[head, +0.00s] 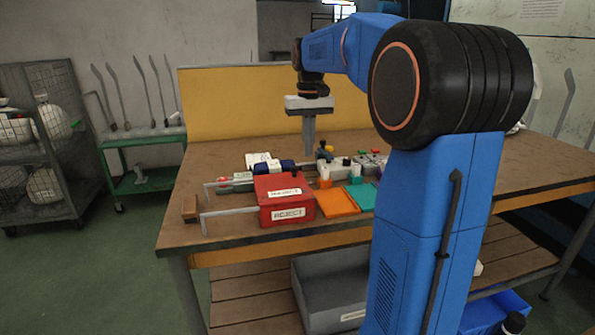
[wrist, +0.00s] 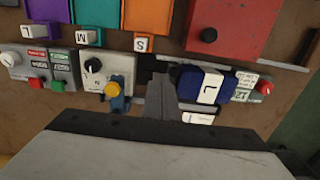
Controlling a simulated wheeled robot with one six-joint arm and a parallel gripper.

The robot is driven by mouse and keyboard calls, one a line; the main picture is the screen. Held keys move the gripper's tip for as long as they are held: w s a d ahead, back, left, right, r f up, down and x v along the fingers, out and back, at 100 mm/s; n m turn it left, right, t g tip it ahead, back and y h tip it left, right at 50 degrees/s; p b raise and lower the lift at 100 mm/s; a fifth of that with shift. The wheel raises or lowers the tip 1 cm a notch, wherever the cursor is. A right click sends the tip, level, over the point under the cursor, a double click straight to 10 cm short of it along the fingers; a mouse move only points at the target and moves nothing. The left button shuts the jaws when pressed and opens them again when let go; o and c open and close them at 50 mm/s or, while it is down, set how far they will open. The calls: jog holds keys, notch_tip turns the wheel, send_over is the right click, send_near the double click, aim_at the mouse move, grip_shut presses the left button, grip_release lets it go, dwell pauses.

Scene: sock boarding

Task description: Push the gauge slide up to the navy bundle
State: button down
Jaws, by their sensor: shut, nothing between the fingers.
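The navy bundle (wrist: 205,85) with a white band marked L lies in the wrist view, just right of my gripper. In the head view the navy bundle (head: 266,168) lies behind the red reject box. My gripper (wrist: 162,78) is shut and empty, its fingers pointing down beside the bundle's left end in the wrist view. Whether they touch it I cannot tell. In the head view my gripper (head: 309,150) hangs low over the bench. A dark, flat gauge bed (wrist: 150,66) shows beside the fingers. The gauge slide is not clearly distinguishable; the fingers may cover it.
The red reject box (head: 286,200) has a long handle reaching left. Orange (head: 338,202) and teal (head: 361,195) trays are beside it. A dial unit (wrist: 105,68) and a blue lever with a yellow knob (wrist: 114,92) are left of the fingers. A white card (wrist: 198,118) lies near the bundle.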

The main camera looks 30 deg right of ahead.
notch_tip(320, 180, up, 3)
dwell(0.5)
dwell(0.4)
